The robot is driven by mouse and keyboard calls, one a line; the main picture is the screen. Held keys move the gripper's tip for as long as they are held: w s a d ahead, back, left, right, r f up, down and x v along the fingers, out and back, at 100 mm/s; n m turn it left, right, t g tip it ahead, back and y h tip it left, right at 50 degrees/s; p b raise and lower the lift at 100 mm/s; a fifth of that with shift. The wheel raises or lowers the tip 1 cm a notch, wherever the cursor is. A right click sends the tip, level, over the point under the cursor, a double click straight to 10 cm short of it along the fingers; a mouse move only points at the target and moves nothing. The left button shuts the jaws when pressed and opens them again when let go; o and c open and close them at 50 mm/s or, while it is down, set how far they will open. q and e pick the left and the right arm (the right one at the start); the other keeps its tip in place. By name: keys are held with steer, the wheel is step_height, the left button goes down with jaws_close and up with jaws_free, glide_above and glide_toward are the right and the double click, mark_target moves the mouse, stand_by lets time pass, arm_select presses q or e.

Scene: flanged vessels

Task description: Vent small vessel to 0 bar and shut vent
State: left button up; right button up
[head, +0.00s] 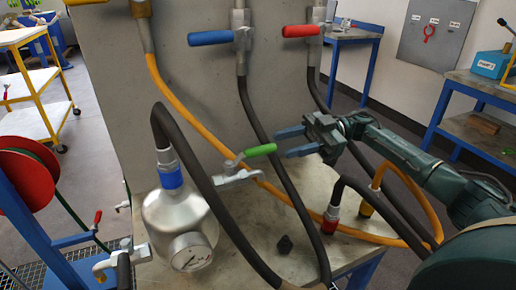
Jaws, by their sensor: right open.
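The small vessel (178,222) is a silver, rounded body with a blue collar, standing at the left of the metal bench. Its round white gauge (190,252) faces me, but the reading is too small to tell. A valve with a green lever handle (262,150) sits right of the vessel; its silver body (236,177) is below the handle. I cannot tell for sure whether it is the vent. My right gripper (283,143) is open and empty, its fingertips close to the handle's right end. Whether they touch it is unclear. My left gripper is out of view.
Valves with blue (211,38) and red (300,31) handles hang on the grey panel (185,85). Black hoses and an orange hose (185,112) cross the workspace around the green handle. A red reel (22,180) stands left.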

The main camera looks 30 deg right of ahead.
mark_target(259, 147)
steer(key=a, duration=0.7)
steer(key=shift+w+a+p, duration=0.25)
steer(key=shift+a+p, duration=0.1)
steer(key=shift+p, duration=0.05)
steer(key=shift+c, duration=0.2)
jaws_close()
